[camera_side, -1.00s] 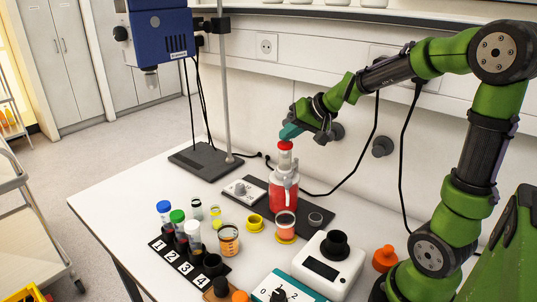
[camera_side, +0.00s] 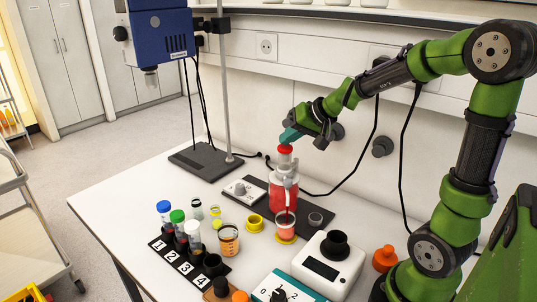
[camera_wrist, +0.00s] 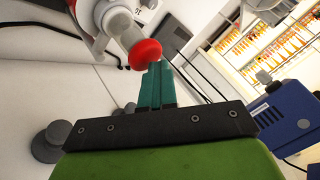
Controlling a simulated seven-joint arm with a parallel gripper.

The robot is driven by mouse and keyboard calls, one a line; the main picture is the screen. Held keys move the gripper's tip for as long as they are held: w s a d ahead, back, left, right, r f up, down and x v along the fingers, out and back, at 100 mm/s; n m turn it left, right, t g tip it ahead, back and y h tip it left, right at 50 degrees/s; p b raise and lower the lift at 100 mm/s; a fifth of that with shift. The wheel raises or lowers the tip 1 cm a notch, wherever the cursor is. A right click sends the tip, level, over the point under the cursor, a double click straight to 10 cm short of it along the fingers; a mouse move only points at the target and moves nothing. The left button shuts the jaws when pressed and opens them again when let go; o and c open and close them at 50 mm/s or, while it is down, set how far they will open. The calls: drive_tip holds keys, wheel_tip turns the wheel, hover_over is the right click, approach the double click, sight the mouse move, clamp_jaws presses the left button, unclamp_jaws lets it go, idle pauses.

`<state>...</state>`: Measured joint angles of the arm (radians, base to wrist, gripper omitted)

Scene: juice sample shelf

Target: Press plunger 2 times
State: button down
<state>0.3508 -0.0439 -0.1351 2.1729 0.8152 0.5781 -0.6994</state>
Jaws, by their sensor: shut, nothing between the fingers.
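A dispenser bottle (camera_side: 283,192) with red liquid stands on the dark mat, topped by a pump head with a red plunger knob (camera_side: 285,149). My gripper (camera_side: 287,138) has teal fingers, shut and empty, with the tips at the top of the knob. In the wrist view the finger tips (camera_wrist: 155,66) meet the edge of the red knob (camera_wrist: 145,54) and appear to touch it. A clear cup (camera_side: 285,226) with red liquid stands on a yellow coaster (camera_side: 286,240) in front of the bottle. A thin red stream shows between the spout and the cup.
A numbered rack (camera_side: 186,262) with capped tubes stands at front left, beside an orange-filled jar (camera_side: 228,240). A white scale (camera_side: 328,265) is at front right. A stand with a blue device (camera_side: 161,35) rises behind. A small white dial box (camera_side: 243,191) sits left of the bottle.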

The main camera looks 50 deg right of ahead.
sight(290, 148)
drive_tip(key=shift+f, duration=0.1)
drive_tip(key=shift+r, duration=1.35)
drive_tip(key=shift+r, duration=2.55)
drive_tip(key=shift+s+a+f, duration=0.1)
drive_tip(key=shift+s+f, duration=0.15)
drive_tip(key=shift+f, duration=0.1)
drive_tip(key=s+a+f+n+g, duration=0.1)
drive_tip(key=s+a+f+n, duration=0.1)
drive_tip(key=s+a, duration=0.5)
drive_tip(key=s+a+f+n+g+y, duration=0.1)
drive_tip(key=s+a+f, duration=0.1)
drive_tip(key=s+a, duration=0.6)
drive_tip(key=shift+s+a+n, duration=0.2)
drive_tip(key=shift+s+n, duration=0.2)
drive_tip(key=shift+s, duration=0.15)
